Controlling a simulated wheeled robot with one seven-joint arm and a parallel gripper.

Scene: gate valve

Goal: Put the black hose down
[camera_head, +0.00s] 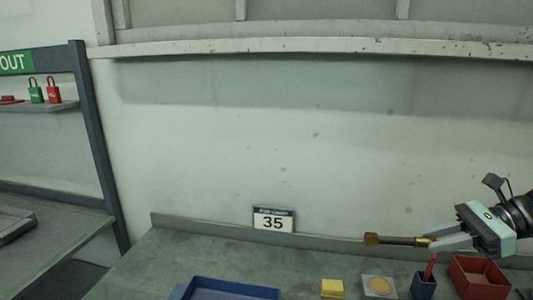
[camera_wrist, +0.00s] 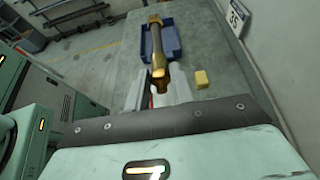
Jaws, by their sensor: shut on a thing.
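My gripper (camera_head: 440,243) comes in from the right in the head view and is shut on the black hose (camera_head: 402,240), gripping it near one brass end. The hose is short and dark with brass fittings at its ends, and it points left, held above the workbench (camera_head: 180,255). In the wrist view my gripper (camera_wrist: 160,93) holds the near brass end, and the hose (camera_wrist: 157,45) extends away over a blue tray (camera_wrist: 172,42).
On the bench are a blue tray (camera_head: 225,290), a yellow block (camera_head: 332,288), a plate with a yellowish disc (camera_head: 379,286), a small blue box with a red item (camera_head: 423,287) and a red bin (camera_head: 480,276). A "35" sign (camera_head: 273,220) stands at the back. The bench's left part is clear.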

